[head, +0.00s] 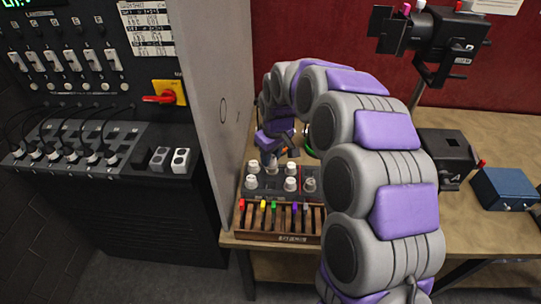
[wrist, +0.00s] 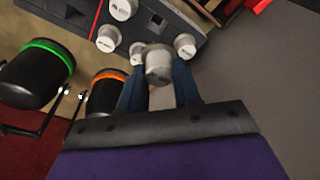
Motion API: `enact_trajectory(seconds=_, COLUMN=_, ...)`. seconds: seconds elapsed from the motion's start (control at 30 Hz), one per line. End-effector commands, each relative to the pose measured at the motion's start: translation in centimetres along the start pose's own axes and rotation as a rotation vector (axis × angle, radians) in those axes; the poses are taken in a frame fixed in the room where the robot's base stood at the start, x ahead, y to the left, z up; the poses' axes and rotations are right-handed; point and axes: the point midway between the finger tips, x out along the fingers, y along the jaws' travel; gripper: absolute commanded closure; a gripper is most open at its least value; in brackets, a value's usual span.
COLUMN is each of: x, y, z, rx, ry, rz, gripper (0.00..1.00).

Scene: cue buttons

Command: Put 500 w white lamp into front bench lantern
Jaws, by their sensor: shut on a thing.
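My gripper (wrist: 158,85) is shut on a white-capped lamp (wrist: 158,64), held above the lamp tray; the marking on this lamp cannot be read. In the head view my gripper (head: 272,155) is partly hidden by my arm, over the grey lamp tray (head: 268,193). Several other white lamps stand in the tray, among them one at its front (head: 291,184). A black lantern (head: 447,157) marked A sits on the bench to the right of my arm. Two black cylinders, one with a green rim (wrist: 38,75) and one with an orange rim (wrist: 108,95), show in the wrist view.
A wooden rack (head: 265,221) with coloured handles lies in front of the tray. A grey partition (head: 212,70) stands left of the bench. Another black lantern (head: 432,35) is raised on a stand. A blue box (head: 504,188) sits at right. A control panel (head: 95,60) is at left.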

Motion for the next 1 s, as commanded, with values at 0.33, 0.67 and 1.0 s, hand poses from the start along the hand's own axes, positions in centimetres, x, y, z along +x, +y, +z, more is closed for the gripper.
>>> enact_trajectory(seconds=0.33, x=-1.6, y=0.0, z=-0.3, rx=0.001, ry=0.002, rz=0.0, gripper=0.98)
enact_trajectory(seconds=0.67, x=-3.1, y=0.0, z=-0.6, rx=0.001, ry=0.001, rz=0.0, gripper=0.98)
enact_trajectory(seconds=1.0, x=-4.6, y=0.0, z=-0.8, rx=0.001, ry=0.0, rz=0.0, gripper=0.98)
